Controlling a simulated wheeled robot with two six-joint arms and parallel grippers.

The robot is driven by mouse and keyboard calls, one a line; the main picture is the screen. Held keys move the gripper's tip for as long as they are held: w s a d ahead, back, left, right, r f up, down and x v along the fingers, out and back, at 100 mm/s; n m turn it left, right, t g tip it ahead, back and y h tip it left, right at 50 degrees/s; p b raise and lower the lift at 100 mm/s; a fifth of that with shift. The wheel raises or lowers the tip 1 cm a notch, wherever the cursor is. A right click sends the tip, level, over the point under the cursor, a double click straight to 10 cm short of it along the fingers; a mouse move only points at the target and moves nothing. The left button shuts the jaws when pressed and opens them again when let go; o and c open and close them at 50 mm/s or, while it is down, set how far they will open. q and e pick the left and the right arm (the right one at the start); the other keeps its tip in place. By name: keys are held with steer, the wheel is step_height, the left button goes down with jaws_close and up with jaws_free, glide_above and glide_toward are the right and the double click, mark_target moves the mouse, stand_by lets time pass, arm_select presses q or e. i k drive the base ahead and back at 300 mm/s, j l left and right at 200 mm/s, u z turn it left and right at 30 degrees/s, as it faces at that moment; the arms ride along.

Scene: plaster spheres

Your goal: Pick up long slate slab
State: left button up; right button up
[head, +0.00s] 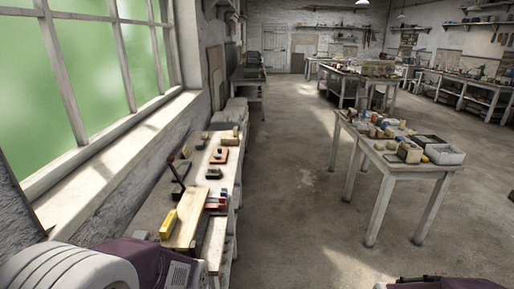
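I cannot make out a long slate slab for certain. A workbench (152,212) runs along the window wall on the left. On its near end lies a long pale board (186,229), with another narrow pale piece (213,242) to its right. Small dark blocks lie farther back, too small to identify. Neither of my grippers is in view; only purple and white parts of my body show at the bottom edge.
A yellow block (168,223) and a dark upright tool (178,172) stand near the pale board. A white-legged table (394,171) with jars, boxes and a light tray (445,154) is on the right. The concrete floor (290,185) between is clear.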

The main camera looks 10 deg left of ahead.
mark_target(182, 170)
steer(key=i+l+z, duration=0.1)
steer(key=i+l, duration=0.2)
steer(key=i, duration=0.15)
steer(key=i+l+z, duration=0.15)
steer(key=i, duration=0.35)
steer(key=i+l+z, duration=0.1)
steer(key=i+l, duration=0.2)
steer(key=i, duration=0.2)
steer(key=i+j+u, duration=0.15)
steer(key=i+u, duration=0.65)
steer(key=i+l+u, duration=0.15)
steer(key=i+u, duration=0.25)
steer(key=i+l+u, duration=0.4)
steer(key=i+j+u, duration=0.15)
steer(key=i+u, duration=0.65)
steer(key=i, duration=0.25)
